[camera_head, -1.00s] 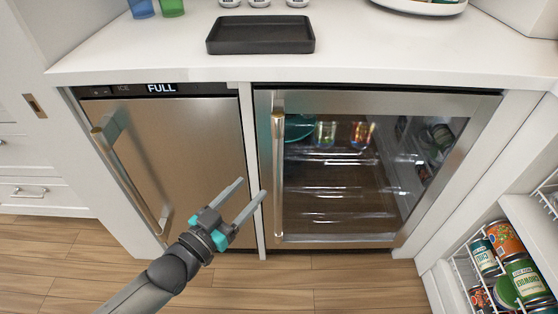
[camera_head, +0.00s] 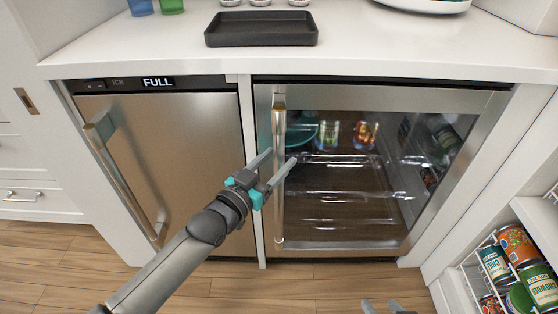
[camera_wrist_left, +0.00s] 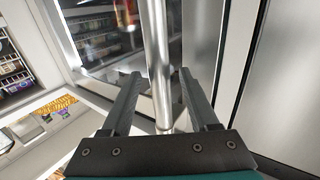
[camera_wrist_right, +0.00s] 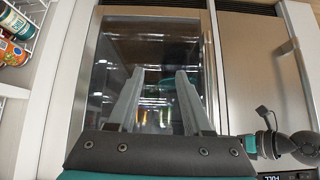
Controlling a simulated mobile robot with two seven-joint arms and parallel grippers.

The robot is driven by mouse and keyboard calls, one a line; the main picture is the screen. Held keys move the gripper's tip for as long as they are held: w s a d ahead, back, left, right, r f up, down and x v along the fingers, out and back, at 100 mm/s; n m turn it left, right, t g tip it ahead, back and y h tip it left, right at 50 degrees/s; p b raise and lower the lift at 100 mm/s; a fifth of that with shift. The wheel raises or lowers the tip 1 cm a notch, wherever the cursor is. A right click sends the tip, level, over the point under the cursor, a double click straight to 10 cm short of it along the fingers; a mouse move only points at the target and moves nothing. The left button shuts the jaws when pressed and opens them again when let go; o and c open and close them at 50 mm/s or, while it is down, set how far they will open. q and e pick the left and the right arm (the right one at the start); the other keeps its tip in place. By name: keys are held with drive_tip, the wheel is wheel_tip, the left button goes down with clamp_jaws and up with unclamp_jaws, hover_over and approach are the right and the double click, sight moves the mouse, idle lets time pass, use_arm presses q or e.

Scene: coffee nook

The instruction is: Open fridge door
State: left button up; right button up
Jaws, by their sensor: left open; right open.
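The fridge (camera_head: 462,135) has a glass door in a steel frame, and the door is shut. Its upright bar handle (camera_head: 279,215) runs down the left side of the door. Inside, behind the glass, are a teal bowl and colourful glasses. My left gripper (camera_head: 282,160) is open at the handle. In the left wrist view the handle (camera_wrist_left: 158,60) stands between the two open fingers (camera_wrist_left: 158,85), with gaps beside it. My right gripper (camera_head: 385,306) shows only its tips at the bottom edge. In the right wrist view it is open and empty (camera_wrist_right: 158,80), facing the door glass.
An ice maker (camera_head: 185,130) with its own bar handle stands left of the fridge. The counter above holds a black tray (camera_head: 260,30). At right, a white shelf holds a wire rack of cans (camera_head: 515,245). The wood floor (camera_head: 300,288) in front is clear.

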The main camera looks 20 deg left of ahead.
use_arm(q)
drive_tip(key=shift+w+d, duration=0.2)
drive_tip(key=shift+w, duration=0.4)
clamp_jaws()
idle(0.3)
idle(0.9)
